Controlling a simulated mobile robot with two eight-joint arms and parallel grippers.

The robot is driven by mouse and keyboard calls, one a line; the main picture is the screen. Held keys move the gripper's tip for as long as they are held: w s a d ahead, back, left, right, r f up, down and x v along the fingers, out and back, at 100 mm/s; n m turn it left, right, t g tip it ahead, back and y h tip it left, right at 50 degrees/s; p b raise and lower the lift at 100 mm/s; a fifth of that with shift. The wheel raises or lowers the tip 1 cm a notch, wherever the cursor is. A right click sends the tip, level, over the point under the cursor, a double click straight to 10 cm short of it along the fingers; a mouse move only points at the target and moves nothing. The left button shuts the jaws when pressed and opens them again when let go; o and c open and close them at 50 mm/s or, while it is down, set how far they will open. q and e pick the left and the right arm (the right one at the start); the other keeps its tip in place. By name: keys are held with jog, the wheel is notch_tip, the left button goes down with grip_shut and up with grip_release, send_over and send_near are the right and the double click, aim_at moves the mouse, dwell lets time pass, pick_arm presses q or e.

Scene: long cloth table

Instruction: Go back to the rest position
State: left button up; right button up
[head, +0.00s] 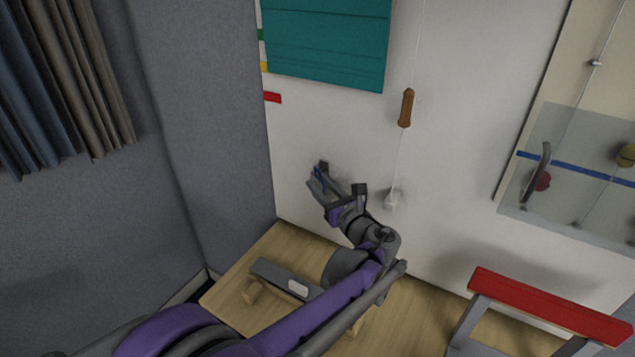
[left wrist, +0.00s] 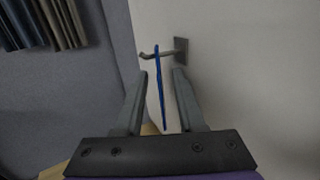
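My left gripper (head: 317,182) is raised near the white wall in the head view, its arm reaching in from the lower left. In the left wrist view the gripper (left wrist: 160,78) has its two fingers apart. A thin blue loop or strap (left wrist: 159,85) hangs from a grey wall hook (left wrist: 180,50) and shows between the open fingers. It seems to touch neither finger. In the head view the hook (head: 323,165) shows just beyond the fingertips. My right arm and gripper are not in view.
A brown handle (head: 406,107) hangs on a cord right of the gripper, with a white piece (head: 392,198) lower down. A teal panel (head: 330,40) is above. A red-topped frame (head: 545,305) stands lower right. Curtains (head: 60,80) hang upper left. A wooden surface (head: 420,315) lies below.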

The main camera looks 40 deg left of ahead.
pick_arm(q)
jog(key=v, duration=0.9)
jog(key=s+f+n+g+h+p, duration=0.3)
jog(key=s+f+n+h+p, duration=0.3)
jog(key=s+n, duration=0.5)
jog(key=s+d+f+n+t+h+p, duration=0.1)
jog(key=s+d+f+n+h+p, duration=0.2)
jog(key=s+d+n+h, duration=0.7)
jog(key=d+f+n, duration=0.1)
jog(key=d, duration=0.2)
jog(key=shift+n, duration=0.4)
jog(key=shift+s+d+f, duration=0.1)
